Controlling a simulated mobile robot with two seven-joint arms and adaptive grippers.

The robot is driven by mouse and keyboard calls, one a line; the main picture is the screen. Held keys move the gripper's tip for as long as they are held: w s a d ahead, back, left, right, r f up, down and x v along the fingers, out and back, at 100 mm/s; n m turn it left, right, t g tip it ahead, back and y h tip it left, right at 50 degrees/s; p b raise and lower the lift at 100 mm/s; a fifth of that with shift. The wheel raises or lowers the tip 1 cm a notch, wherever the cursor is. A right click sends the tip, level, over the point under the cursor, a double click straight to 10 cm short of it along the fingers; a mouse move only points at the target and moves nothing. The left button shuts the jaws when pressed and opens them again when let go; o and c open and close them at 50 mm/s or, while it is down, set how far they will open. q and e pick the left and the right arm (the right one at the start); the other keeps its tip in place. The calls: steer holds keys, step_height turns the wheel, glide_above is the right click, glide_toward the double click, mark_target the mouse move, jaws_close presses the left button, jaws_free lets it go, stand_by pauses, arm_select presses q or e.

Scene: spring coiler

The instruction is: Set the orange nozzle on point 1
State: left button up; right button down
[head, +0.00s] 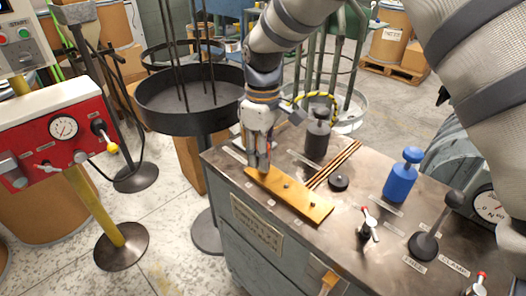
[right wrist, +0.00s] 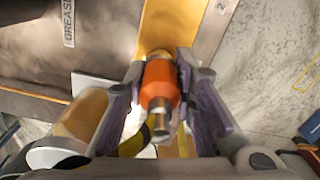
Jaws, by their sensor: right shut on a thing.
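The orange nozzle (right wrist: 160,84) is between the purple-lined fingers of my right gripper (right wrist: 170,105) in the right wrist view, with a metal tip at its near end. In the head view my right gripper (head: 263,167) points down at the far left end of a brass plate (head: 290,196) on the bench. The fingers hide the nozzle there, and I cannot tell whether it touches the plate. The plate also shows in the right wrist view (right wrist: 168,25), beside a label "2" (right wrist: 222,6). No point 1 mark is readable. My left gripper is not in view.
On the bench top (head: 290,160) stand a dark bottle (head: 317,138), a blue bottle (head: 400,177), a black puck (head: 338,183), copper rods (head: 337,163), a small toggle (head: 367,226) and a black-knobbed lever (head: 435,230). A red control box (head: 60,135) is at left.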

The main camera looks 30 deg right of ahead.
steer(key=shift+f, duration=0.3)
steer(key=c, duration=1.3)
jaws_free()
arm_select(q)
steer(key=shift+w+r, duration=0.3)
arm_select(e)
step_height(320, 180, up, 25)
